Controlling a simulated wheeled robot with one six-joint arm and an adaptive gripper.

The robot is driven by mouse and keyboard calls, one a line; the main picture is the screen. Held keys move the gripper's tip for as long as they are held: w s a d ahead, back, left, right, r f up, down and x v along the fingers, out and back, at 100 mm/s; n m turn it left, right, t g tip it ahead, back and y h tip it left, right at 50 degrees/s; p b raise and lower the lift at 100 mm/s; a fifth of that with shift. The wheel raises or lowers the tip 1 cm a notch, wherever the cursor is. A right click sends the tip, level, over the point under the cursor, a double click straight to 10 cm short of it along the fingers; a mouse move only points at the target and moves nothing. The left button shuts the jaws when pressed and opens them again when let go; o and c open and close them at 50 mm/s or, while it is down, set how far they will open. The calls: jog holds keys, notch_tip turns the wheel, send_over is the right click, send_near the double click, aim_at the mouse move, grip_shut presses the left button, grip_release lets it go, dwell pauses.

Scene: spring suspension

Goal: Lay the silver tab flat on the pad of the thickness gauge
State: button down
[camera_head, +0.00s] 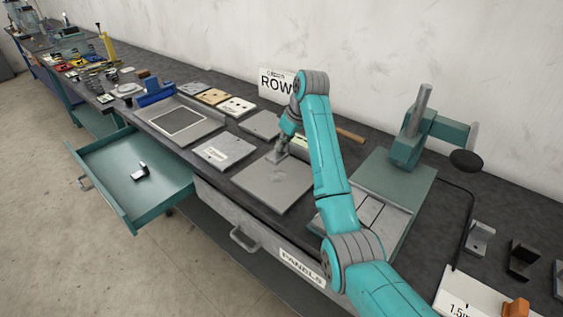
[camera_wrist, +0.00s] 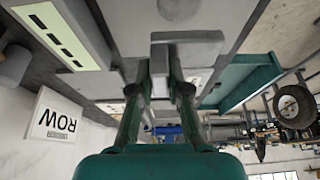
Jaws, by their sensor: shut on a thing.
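My gripper (camera_head: 281,152) is low over the far edge of a grey square plate (camera_head: 270,183) in the head view. In the wrist view, my gripper (camera_wrist: 168,50) is shut on a flat silver tab (camera_wrist: 205,38), which sticks out beyond the fingertips. The tab is hard to make out in the head view. A round grey disc (camera_wrist: 180,7) shows just beyond the tab; I cannot tell if it is the gauge's pad. A pale box with dark slots (camera_wrist: 58,32) stands close beside my gripper, and is partly hidden behind my arm in the head view.
A teal drawer (camera_head: 128,172) stands open at the left with a small bracket (camera_head: 140,171) in it. A teal press stand (camera_head: 405,150) is at the right. Several plates line the bench, including a labelled grey one (camera_head: 223,151). A ROW sign (camera_head: 275,83) stands behind.

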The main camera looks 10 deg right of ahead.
jog(key=shift+f, duration=3.55)
jog(key=shift+f, duration=0.15)
jog(key=c, duration=1.1)
grip_release()
jog(key=shift+c, duration=0.2)
jog(key=v, duration=1.2)
jog(key=shift+r, duration=0.2)
